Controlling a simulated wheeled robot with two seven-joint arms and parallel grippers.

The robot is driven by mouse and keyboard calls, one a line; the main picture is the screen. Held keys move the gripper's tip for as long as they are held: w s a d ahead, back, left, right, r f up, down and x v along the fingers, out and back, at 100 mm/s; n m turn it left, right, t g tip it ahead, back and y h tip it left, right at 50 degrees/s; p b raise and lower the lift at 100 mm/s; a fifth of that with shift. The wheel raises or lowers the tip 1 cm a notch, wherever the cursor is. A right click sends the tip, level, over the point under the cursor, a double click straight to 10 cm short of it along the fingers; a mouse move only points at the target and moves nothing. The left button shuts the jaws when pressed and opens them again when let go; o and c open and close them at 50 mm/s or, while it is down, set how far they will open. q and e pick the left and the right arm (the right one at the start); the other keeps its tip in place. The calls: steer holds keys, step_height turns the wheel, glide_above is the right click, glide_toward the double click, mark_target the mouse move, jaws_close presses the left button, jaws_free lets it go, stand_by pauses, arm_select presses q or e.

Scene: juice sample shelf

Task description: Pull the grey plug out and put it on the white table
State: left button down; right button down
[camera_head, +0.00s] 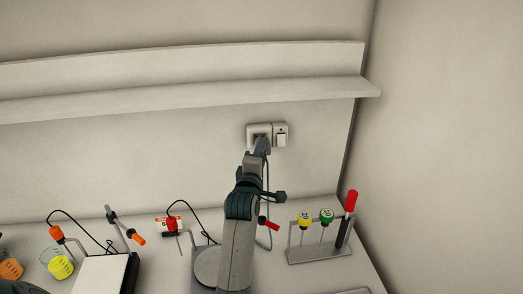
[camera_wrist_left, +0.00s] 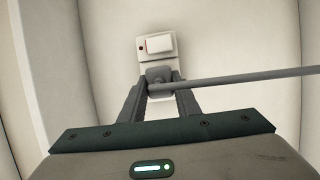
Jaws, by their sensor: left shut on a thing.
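The grey plug (camera_wrist_left: 158,75) is at the wall socket, between the fingers of my left gripper (camera_wrist_left: 160,84). In the head view my left gripper (camera_head: 262,143) reaches up to the white socket plate (camera_head: 251,129) and covers most of the plug. The gripper is shut on the plug. I cannot tell whether the plug sits fully in the socket. Its grey cable (camera_wrist_left: 245,82) runs off to the right in the wrist view and hangs down toward the table in the head view. The white table (camera_head: 330,270) lies below. My right gripper is not in view.
A white switch (camera_head: 281,140) is right of the socket. A shelf (camera_head: 200,96) runs above. On the table stand a rack (camera_head: 318,254) with yellow, green and red-topped tools, a flat white-topped device (camera_head: 101,274), and orange-tipped probes (camera_head: 137,238). A wall (camera_head: 450,150) closes the right side.

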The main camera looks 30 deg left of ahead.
arm_select(q)
steer(key=shift+s+d, duration=0.65)
steer(key=shift+s, duration=0.15)
steer(key=shift+s+d+f, duration=0.15)
